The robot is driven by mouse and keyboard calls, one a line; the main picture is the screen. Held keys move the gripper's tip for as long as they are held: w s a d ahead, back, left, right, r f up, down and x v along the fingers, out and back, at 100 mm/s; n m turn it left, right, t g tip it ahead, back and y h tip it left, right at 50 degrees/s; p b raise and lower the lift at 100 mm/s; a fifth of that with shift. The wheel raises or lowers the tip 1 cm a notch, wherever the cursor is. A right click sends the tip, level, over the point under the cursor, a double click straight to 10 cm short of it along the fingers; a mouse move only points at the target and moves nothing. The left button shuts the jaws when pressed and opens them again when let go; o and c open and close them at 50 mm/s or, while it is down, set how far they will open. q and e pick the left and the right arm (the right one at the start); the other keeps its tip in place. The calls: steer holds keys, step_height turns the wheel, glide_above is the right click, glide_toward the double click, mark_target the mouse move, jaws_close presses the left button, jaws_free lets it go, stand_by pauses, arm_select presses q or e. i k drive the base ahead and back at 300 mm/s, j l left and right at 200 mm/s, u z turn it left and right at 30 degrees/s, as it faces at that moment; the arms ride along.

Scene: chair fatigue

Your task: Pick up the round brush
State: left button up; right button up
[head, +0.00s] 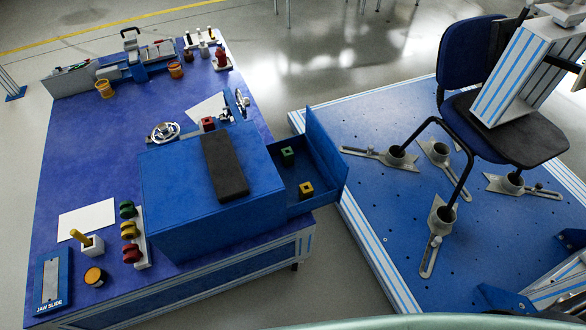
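I cannot tell for sure which thing is the round brush. A small round item with a tan top and dark rim (94,276) lies at the front left of the blue table (85,160). Just behind it, a yellow handle (80,236) sticks up at a tilt from a white square holder (93,246); its lower end is hidden. Neither of my grippers shows in the head view.
A blue box (170,190) with a dark pad (224,166) and an open drawer (325,165) holding small blocks stands on the table's right. Green, yellow and red pieces (130,230) sit beside the holder. A chair (465,60) stands on a blue platform (390,215) at right.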

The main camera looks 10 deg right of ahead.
mark_target(74, 233)
steer(key=u, duration=1.65)
